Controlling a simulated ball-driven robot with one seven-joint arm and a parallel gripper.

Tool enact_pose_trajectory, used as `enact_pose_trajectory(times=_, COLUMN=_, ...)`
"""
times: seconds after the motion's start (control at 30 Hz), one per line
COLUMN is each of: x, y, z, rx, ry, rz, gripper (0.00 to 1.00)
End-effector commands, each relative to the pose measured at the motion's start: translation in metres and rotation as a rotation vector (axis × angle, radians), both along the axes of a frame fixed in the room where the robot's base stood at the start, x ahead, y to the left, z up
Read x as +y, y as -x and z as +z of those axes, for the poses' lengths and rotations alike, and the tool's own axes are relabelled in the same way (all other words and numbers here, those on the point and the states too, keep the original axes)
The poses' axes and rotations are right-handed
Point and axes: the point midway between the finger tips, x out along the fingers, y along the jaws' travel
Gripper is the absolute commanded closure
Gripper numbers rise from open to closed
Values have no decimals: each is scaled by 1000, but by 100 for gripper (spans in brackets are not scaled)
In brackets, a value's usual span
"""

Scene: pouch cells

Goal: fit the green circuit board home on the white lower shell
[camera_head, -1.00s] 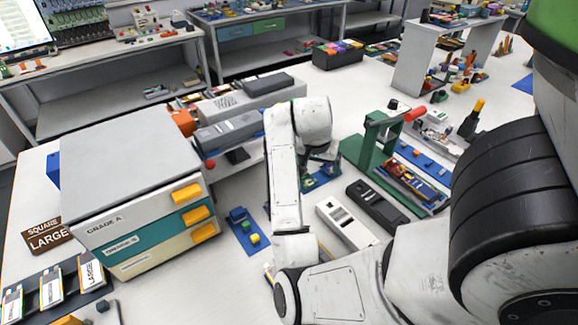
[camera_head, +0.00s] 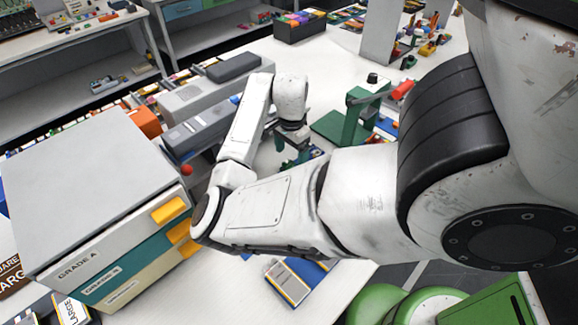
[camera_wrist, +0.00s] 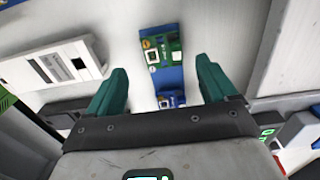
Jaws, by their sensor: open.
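In the wrist view, a green circuit board (camera_wrist: 168,50) with pale square parts lies on a blue strip-shaped holder (camera_wrist: 170,76) on the white table. My gripper (camera_wrist: 161,66) is open, with its teal fingers apart on either side of the holder's line of sight and nothing between them. I cannot tell its height above the board. A long white shell (camera_wrist: 55,66) with dark windows lies to the left in the wrist view. In the head view my gripper (camera_head: 291,154) points down beyond my forearm, which hides the white shell; the board is not clear there.
A grey-topped cabinet (camera_head: 90,185) with yellow-handled drawers stands at the left. A green press (camera_head: 355,118) with a red handle stands right of my gripper. Grey machines (camera_head: 200,125) stand behind. A booklet-like yellow-edged pack (camera_head: 288,283) lies near the front edge.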

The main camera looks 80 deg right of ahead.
Motion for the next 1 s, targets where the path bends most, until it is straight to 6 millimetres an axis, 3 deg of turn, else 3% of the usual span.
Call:
enact_pose_trajectory(times=0.4, x=-4, y=-4, z=-48, rx=0, ry=-1, rz=0, gripper=15)
enact_pose_trajectory(times=0.67, x=-4, y=-4, z=-52, rx=0, ry=0, rz=0, gripper=15)
enact_pose_trajectory(times=1.0, x=-4, y=-4, z=-51, rx=0, ry=0, rz=0, gripper=46)
